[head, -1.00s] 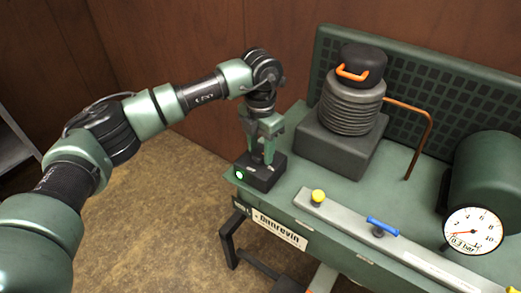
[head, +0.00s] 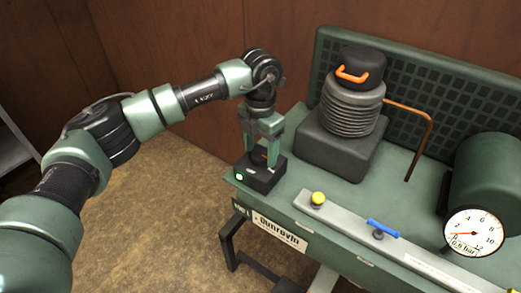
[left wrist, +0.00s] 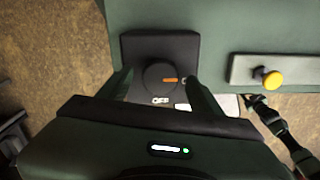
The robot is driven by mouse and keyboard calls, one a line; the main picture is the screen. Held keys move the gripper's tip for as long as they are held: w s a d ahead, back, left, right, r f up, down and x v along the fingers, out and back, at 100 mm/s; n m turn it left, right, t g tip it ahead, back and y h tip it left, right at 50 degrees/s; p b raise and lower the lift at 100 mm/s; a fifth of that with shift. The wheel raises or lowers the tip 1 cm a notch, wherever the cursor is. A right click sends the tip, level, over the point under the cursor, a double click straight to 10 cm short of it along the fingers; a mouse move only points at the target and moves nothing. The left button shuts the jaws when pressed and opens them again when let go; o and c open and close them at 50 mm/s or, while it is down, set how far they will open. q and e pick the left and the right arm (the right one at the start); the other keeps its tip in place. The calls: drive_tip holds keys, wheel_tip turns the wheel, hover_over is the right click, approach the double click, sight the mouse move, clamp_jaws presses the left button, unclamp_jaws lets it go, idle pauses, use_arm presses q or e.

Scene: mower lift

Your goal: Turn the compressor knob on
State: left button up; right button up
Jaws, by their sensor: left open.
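The compressor knob (left wrist: 159,78) is a round black dial on a black switch box (left wrist: 187,45). Its orange mark points to the right in the left wrist view, away from the "OFF" label below it. A label at the mark's tip is partly hidden by a finger. In the head view the switch box (head: 262,181) sits at the bench's left corner with a lit green lamp (head: 239,177). My left gripper (head: 262,152) is open above it, pointing down. In the left wrist view its fingers (left wrist: 160,84) stand either side of the knob, apparently clear of it.
A compressor pump (head: 350,105) with an orange handle stands behind the box. A rail with a yellow knob (head: 318,198) and blue lever (head: 382,228) lies to the right. Wooden wall is behind.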

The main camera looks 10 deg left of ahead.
sight(260, 155)
use_arm(q)
wheel_tip(260, 155, up, 8)
drive_tip(key=shift+f+b, duration=0.25)
drive_tip(key=shift+b, duration=0.3)
